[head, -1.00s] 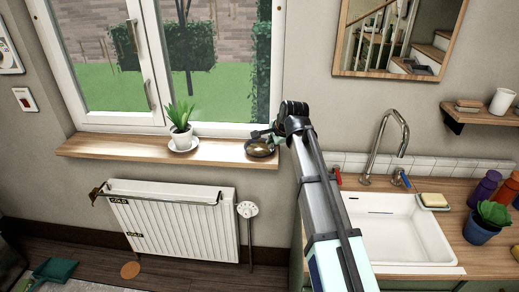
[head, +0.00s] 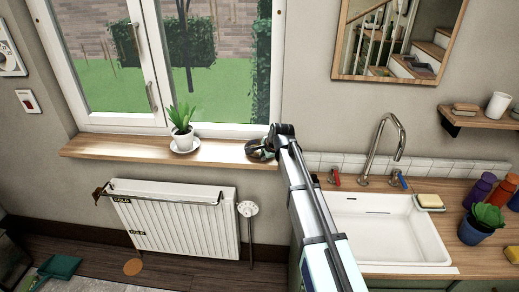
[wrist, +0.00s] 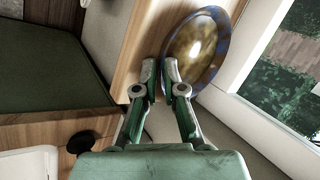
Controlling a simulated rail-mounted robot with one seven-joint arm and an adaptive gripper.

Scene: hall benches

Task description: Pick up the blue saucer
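The blue saucer (wrist: 203,48) is a round shiny dish with a blue rim and a brownish, gold-mottled inside. It is at the right end of the wooden windowsill. In the head view only part of the saucer (head: 257,155) shows beside my gripper (head: 275,141). In the wrist view my gripper (wrist: 160,72) has its two fingers close together at the saucer's left rim. The right finger overlaps the saucer, and the left finger is just outside it. A narrow gap shows between the fingers. Whether they clamp the rim is unclear.
A radiator (head: 180,222) is below. A sink (head: 385,235) with a tap (head: 388,140) is to the right. The sill between plant and gripper is clear.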

